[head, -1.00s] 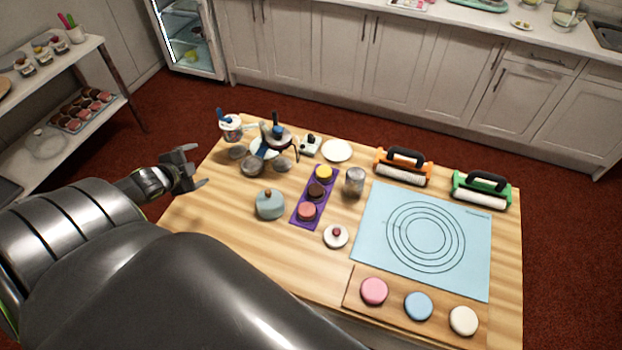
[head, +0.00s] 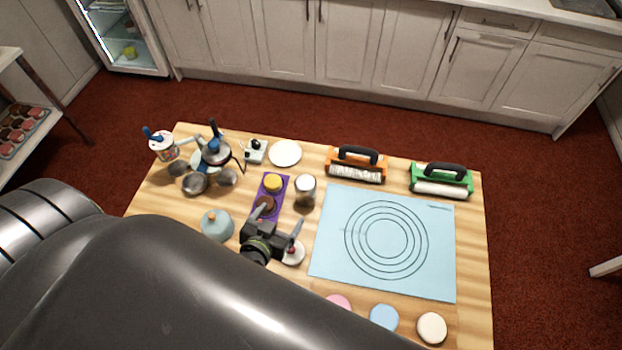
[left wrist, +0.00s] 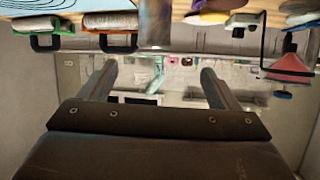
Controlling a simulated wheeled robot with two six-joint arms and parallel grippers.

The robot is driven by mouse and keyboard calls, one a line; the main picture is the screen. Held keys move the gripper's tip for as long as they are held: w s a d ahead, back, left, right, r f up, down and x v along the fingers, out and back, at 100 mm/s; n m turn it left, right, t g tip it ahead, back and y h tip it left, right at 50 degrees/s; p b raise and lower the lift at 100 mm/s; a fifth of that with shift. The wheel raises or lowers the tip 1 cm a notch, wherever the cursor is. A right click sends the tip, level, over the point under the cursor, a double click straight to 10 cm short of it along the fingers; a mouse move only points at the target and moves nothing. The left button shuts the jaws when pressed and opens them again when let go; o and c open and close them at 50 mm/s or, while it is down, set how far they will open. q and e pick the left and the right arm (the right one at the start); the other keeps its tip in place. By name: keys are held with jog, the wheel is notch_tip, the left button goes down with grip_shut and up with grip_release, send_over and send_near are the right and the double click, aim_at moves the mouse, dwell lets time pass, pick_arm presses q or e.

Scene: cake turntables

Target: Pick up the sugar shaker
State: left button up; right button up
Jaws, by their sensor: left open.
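The sugar shaker (head: 305,190) is a small upright cylinder, clear and grey with a metallic look, standing on the wooden table right of the purple tray. My left gripper (head: 277,222) is open and empty, in front of the shaker and a little to its left, with its fingers pointing towards the back of the table. In the left wrist view, which is upside down, the shaker (left wrist: 156,25) shows ahead, between the lines of the two open fingers (left wrist: 158,68) and apart from them. My right gripper is not in view.
The purple tray (head: 273,204) with round cakes is partly hidden by my gripper. A small white dish (head: 293,254) and a blue-grey lidded pot (head: 217,226) are close by. A blue mat (head: 335,255) lies right of the shaker; an orange roller (head: 356,165) stands behind.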

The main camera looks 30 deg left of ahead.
aim_at(301, 192)
pick_arm(q)
jog(key=b+x, duration=0.1)
jog(key=x, duration=0.2)
jog(key=b+x, duration=0.2)
jog(key=x, duration=0.2)
jog(key=d+b+x, duration=0.1)
jog(key=b+x, duration=0.1)
jog(key=x, duration=0.1)
jog(key=shift+w, duration=0.4)
jog(key=shift+w+f+b, duration=0.15)
jog(key=shift+w+b, duration=0.35)
jog(key=shift+w, duration=0.1)
jog(key=shift+w+a+f+b, duration=0.1)
jog(key=shift+w+f+b, duration=0.15)
jog(key=shift+w+b, duration=0.25)
jog(key=b+x, duration=0.3)
jog(key=x, duration=0.1)
jog(key=shift+w+f+b, duration=0.1)
jog(key=shift+w+b, duration=0.1)
jog(key=shift+b, duration=0.1)
jog(key=shift+w, duration=0.1)
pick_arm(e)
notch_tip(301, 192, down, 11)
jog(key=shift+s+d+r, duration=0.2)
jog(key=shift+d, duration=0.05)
